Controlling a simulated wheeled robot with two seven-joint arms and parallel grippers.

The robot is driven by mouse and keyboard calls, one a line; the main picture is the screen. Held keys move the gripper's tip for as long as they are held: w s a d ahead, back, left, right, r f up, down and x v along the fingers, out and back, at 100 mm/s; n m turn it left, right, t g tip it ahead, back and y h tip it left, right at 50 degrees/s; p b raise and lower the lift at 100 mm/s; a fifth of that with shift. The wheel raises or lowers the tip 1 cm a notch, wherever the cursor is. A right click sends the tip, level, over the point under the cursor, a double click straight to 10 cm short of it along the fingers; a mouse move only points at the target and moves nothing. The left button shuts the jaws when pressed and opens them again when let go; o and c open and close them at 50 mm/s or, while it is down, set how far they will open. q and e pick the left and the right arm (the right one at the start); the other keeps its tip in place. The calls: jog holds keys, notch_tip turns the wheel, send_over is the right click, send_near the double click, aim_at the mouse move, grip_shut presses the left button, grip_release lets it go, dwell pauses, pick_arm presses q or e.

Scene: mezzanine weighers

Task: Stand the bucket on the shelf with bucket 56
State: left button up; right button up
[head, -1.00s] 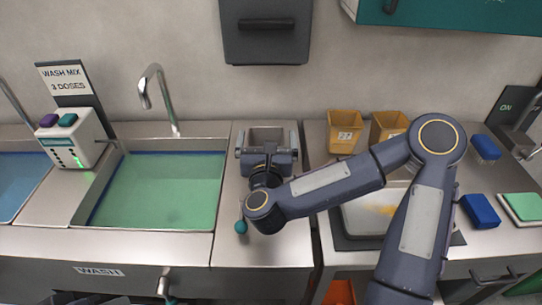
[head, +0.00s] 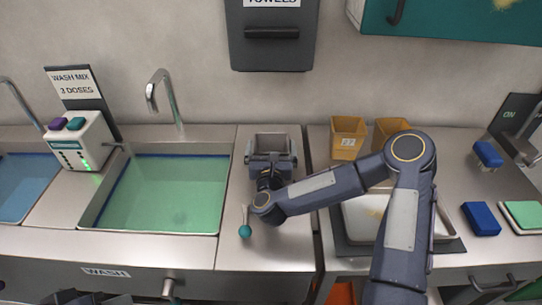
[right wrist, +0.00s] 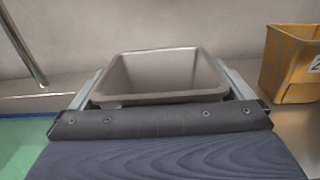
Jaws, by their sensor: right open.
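A grey, open-topped bucket (head: 270,141) stands upright on the steel counter, right of the green sink. Its wide rim and empty inside show in the right wrist view (right wrist: 165,75). My right gripper (head: 271,157) is open, with one finger on each side of this bucket; I cannot tell whether they touch it. The gripper's dark body hides the bucket's near lower part. A yellow bucket (head: 347,142) stands to the right, with a label too small to read surely. A second yellow bucket (head: 392,128) is partly behind my right arm.
The green-filled sink (head: 165,190) has a tap (head: 160,95) behind it. A dispenser (head: 80,142) stands to its left. A pale tray (head: 365,220) lies partly under my right arm. A teal cabinet (head: 455,20) hangs above.

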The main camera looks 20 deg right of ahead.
jog(key=shift+w, duration=0.15)
jog(key=c, duration=0.9)
jog(key=shift+c, duration=1.2)
jog(key=shift+r, duration=0.15)
